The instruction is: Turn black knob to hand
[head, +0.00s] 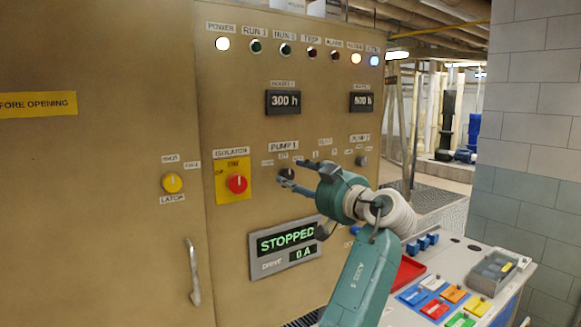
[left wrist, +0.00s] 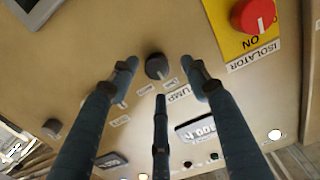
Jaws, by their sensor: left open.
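The black knob (head: 287,174) sits under the "PUMP 1" label on the tan cabinet front, and its small position labels are too blurred to read. In the left wrist view the round black knob (left wrist: 156,66) shows between my finger ends. My left gripper (head: 293,175) is open, its fingers pointing at the panel around the knob. In the left wrist view my left gripper (left wrist: 158,75) has one finger on each side of the knob and a third below it. The fingers look apart from the knob; contact cannot be told. My right gripper is not in view.
A red isolator knob (head: 237,184) on a yellow plate is left of the pump knob. A second dark knob (head: 362,160) is to its right. Below is a "STOPPED" display (head: 286,245). A bench (head: 470,262) with coloured cards and a grey bin stands at right.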

